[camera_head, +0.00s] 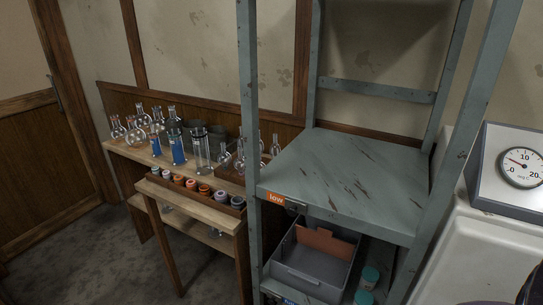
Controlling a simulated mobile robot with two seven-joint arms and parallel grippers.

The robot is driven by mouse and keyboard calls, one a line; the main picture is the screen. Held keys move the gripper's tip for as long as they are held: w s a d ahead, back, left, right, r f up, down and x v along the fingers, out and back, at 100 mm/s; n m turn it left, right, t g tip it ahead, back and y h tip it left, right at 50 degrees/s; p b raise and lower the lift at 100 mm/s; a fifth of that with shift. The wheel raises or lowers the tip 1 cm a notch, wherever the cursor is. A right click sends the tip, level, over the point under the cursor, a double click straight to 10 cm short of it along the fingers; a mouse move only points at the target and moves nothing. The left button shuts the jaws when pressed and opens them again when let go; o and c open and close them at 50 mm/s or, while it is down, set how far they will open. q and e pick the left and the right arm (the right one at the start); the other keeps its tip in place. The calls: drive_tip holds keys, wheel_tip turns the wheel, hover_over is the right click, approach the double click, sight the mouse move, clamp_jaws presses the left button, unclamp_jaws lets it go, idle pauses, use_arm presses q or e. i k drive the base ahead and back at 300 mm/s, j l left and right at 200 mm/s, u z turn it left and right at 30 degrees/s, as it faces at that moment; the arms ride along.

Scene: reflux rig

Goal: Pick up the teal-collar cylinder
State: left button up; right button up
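Several glass vessels stand close together on a wooden bench at the left. Among them are a tall clear cylinder (201,150) and two upright vessels with blue on them, a nearer one (177,148) and one to its left (155,142). I cannot make out a teal collar on any of them at this size. Two small teal-topped containers, one higher (370,275) and one lower (364,297), are on the lower shelf of the metal rack. Neither of my grippers shows in this view.
Round-bottomed flasks (134,134) crowd the wooden bench (122,151). A rack of stoppers (191,186) sits in front. The metal shelf (345,170) labelled "low" is bare; its post (248,100) stands beside the glassware. A grey bin (308,282) is below. A dial gauge (520,168) is at right.

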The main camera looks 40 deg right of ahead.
sight(174, 135)
drive_tip(key=i+z, duration=0.4)
drive_tip(key=i+j+z, duration=0.1)
drive_tip(key=z, duration=0.3)
drive_tip(key=i+j+z, duration=0.2)
drive_tip(key=z, duration=0.2)
drive_tip(key=i+j, duration=0.05)
drive_tip(key=i, duration=0.05)
